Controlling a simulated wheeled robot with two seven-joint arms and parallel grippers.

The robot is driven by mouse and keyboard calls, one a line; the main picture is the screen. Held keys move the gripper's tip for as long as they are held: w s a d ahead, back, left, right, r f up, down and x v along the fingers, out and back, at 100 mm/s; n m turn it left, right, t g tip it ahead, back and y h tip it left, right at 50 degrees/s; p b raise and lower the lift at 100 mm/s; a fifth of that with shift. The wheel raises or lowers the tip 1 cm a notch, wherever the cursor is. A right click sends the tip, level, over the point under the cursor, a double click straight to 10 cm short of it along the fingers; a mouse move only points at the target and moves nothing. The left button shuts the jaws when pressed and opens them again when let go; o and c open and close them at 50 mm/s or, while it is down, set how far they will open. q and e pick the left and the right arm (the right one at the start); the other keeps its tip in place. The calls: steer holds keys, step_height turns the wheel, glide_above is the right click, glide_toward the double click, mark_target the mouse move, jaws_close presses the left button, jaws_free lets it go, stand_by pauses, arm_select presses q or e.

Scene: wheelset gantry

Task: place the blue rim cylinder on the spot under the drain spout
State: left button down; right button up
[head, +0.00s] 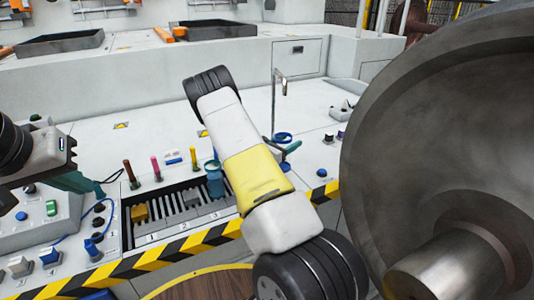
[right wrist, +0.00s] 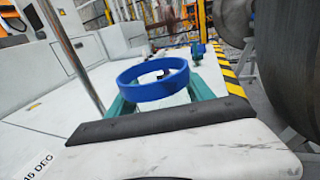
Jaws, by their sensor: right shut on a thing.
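The blue rim cylinder (head: 283,137) is a short, wide ring beside the foot of the thin grey drain spout (head: 274,105). In the right wrist view the ring (right wrist: 135,91) sits level between the teal fingers of my right gripper (right wrist: 160,98), which is shut on it. In the head view my right gripper (head: 291,150) is partly hidden by my own arm. I cannot tell whether the ring touches the bench. The spout's post (right wrist: 68,55) stands left of the ring. The spot under the spout is not clearly visible. My left gripper (head: 80,182) is at the left; its jaw opening is unclear.
A slotted rack (head: 180,208) with a teal item (head: 215,180) lies near the striped front edge (head: 165,250). A large metal wheel (head: 430,130) fills the right side. A control box (head: 45,225) stands at the left. The bench behind the spout is clear.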

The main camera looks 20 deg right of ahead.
steer(key=shift+f, duration=2.75)
steer(key=shift+f, duration=0.2)
steer(key=o, duration=1.5)
